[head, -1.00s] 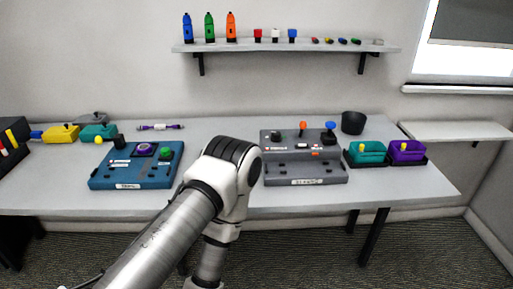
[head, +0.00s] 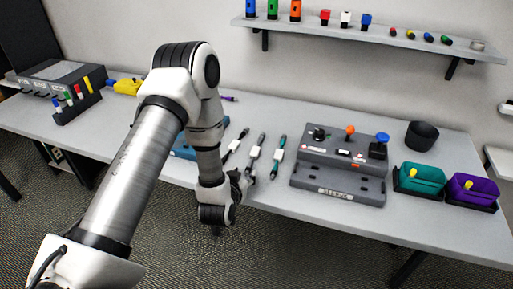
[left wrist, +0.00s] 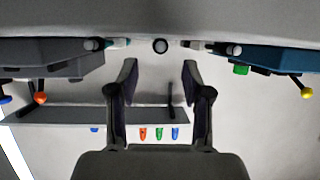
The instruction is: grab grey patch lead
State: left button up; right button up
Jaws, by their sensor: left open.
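The grey patch lead (head: 256,151) lies on the table, the middle one of three leads in a row between the blue panel and the grey panel. A black-and-white lead (head: 236,144) lies to its left and a teal lead (head: 278,157) to its right. My left gripper (head: 246,180) is at the table's front edge, just in front of the grey lead's near end, open and empty. In the left wrist view, which is upside down, the grey lead's round end (left wrist: 160,46) shows beyond and between the open fingers (left wrist: 160,75). My right gripper is not in view.
The grey panel (head: 335,180) with coloured knobs stands right of the leads. The blue panel (head: 184,151) is mostly hidden behind my left arm. Teal (head: 420,180) and purple (head: 474,190) bins and a black cup (head: 421,135) stand further right. A shelf (head: 370,36) hangs behind.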

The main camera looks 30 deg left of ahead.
aim_at(248, 169)
pick_arm(q)
jog(key=p+x, duration=0.1)
jog(key=x, duration=0.3)
jog(key=shift+w+f, duration=0.15)
jog(key=shift+f, duration=0.05)
grip_shut()
jog(key=shift+r, duration=0.15)
